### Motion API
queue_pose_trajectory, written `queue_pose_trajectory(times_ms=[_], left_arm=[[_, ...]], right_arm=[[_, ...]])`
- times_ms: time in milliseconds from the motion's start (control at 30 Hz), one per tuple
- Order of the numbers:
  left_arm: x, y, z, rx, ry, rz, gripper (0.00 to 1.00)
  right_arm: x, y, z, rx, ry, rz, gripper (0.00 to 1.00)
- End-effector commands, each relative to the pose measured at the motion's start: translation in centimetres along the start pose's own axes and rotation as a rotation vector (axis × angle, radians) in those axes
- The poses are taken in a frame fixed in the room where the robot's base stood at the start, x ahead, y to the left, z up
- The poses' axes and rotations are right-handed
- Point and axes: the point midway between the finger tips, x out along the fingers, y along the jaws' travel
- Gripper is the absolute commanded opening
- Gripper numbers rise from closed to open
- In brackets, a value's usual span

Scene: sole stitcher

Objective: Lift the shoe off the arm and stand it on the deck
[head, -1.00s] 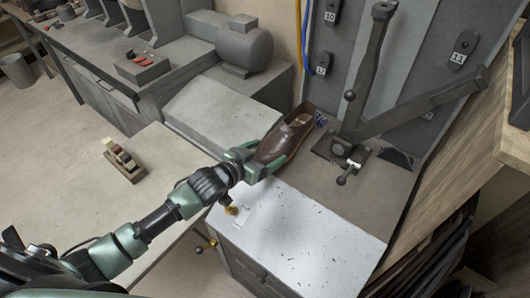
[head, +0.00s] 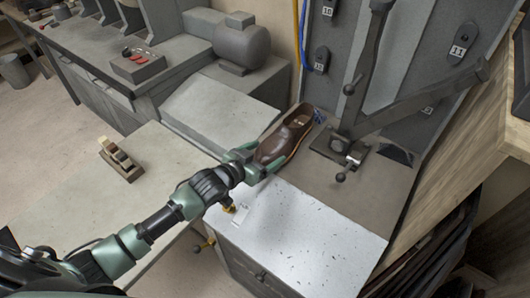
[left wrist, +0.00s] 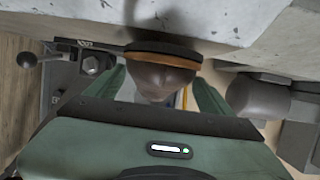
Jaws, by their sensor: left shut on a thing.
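The brown leather shoe (head: 288,138) is upright with its opening up and its toe toward my left gripper (head: 262,160). The gripper is shut on the toe end. In the left wrist view the gripper (left wrist: 160,88) has a finger on each side of the shoe (left wrist: 161,75), whose dark sole with a tan edge faces the top of the picture. The shoe is clear of the stitcher's slanted arm (head: 425,103), to its left. It is low over the brown-grey deck (head: 375,195); whether the sole touches it I cannot tell. My right gripper is not in view.
The stitcher's clamp base and ball lever (head: 342,160) stand just right of the shoe. A pale speckled plate (head: 310,225) lies in front. A grey motor (head: 243,47) is behind left, and a wooden block tool (head: 120,158) lies on the left bench.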

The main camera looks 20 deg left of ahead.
Motion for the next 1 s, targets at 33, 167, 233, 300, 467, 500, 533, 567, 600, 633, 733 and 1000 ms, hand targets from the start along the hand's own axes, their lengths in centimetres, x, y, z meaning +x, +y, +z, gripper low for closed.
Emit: queue_pose_trajectory(times_ms=[33, 167, 233, 300, 467, 500, 533, 567, 600, 633, 733, 1000], left_arm=[[0.11, 0.02, 0.07, 0.0, 0.005, 0.001, 0.1], [0.19, 0.04, 0.27, 0.0, 0.006, 0.001, 0.1], [0.18, 0.04, 0.24, 0.0, 0.006, 0.001, 0.1], [0.17, 0.04, 0.24, 0.0, 0.006, 0.001, 0.1], [0.19, 0.03, 0.3, 0.0, 0.006, 0.001, 0.1], [0.22, 0.04, 0.37, 0.0, 0.006, 0.001, 0.1], [0.25, 0.04, 0.44, 0.0, 0.006, 0.001, 0.1], [0.29, 0.04, 0.52, -0.001, 0.006, 0.001, 0.1], [0.33, 0.04, 0.63, -0.001, 0.006, 0.001, 0.1], [0.35, 0.03, 0.7, -0.001, 0.006, 0.001, 0.1], [0.37, 0.02, 0.75, 0.0, 0.006, 0.001, 0.1], [0.37, 0.02, 0.8, 0.0, 0.005, 0.001, 0.97]], right_arm=[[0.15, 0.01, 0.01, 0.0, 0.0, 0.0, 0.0], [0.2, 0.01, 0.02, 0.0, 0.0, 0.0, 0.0], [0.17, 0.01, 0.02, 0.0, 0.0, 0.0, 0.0], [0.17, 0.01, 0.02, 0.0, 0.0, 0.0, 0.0], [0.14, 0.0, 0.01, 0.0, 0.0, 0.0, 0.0], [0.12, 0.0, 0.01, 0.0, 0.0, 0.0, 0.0], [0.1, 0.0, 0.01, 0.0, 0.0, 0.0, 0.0], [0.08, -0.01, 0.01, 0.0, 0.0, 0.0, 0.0], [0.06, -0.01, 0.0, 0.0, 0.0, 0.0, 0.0], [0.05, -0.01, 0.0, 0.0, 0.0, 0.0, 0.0], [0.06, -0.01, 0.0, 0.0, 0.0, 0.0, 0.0], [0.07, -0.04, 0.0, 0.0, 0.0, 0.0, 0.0]])
